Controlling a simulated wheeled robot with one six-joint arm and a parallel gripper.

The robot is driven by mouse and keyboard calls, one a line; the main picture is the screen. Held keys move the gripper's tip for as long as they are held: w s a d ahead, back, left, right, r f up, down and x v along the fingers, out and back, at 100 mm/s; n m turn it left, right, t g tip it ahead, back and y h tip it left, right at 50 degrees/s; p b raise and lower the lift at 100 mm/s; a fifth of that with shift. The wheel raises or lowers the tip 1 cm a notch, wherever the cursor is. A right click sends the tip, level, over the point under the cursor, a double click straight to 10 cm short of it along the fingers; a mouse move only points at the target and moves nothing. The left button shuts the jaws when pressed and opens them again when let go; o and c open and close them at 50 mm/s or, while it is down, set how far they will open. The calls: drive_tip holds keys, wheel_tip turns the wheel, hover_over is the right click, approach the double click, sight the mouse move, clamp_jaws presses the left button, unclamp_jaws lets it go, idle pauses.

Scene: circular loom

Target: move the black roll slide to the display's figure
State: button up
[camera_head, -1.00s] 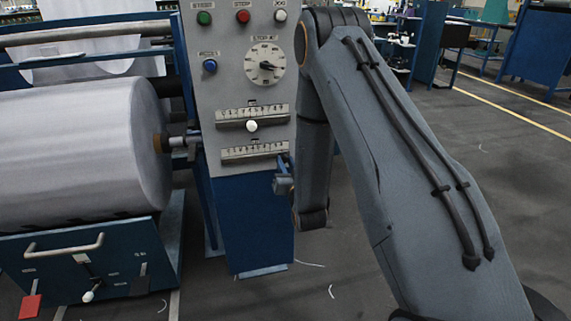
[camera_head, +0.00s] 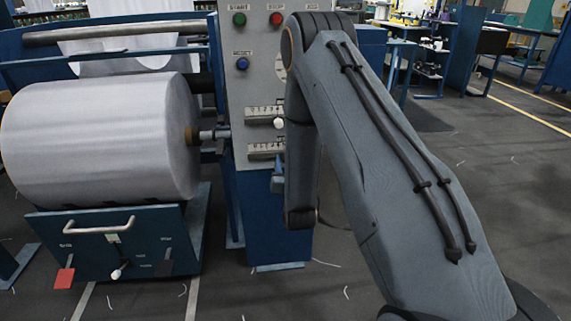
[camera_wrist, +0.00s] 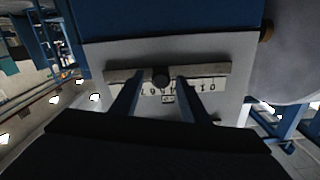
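The black slide knob (camera_wrist: 161,77) sits on a pale slotted bar with a numbered scale (camera_wrist: 205,85), which appears upside down in the wrist view. My gripper (camera_wrist: 161,86) is open, with one finger on each side of the knob and gaps visible. In the head view, the lower scale (camera_head: 264,151) on the grey control panel (camera_head: 250,88) is partly behind my arm, and its knob is hidden. The upper scale (camera_head: 262,112) carries a white knob (camera_head: 278,123). I see no display figure in either view.
A big white fabric roll (camera_head: 100,140) is left of the panel. Below it is a blue box with a handle (camera_head: 98,228) and a red tag (camera_head: 64,278). Green, red and blue buttons sit high on the panel. Open floor (camera_head: 480,180) lies to the right, with blue workbenches behind.

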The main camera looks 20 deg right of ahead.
drive_tip(key=shift+a, duration=0.1)
drive_tip(key=s+a, duration=0.1)
drive_tip(key=s, duration=0.6)
drive_tip(key=shift+s+a, duration=0.15)
drive_tip(key=shift+s, duration=0.2)
idle(1.3)
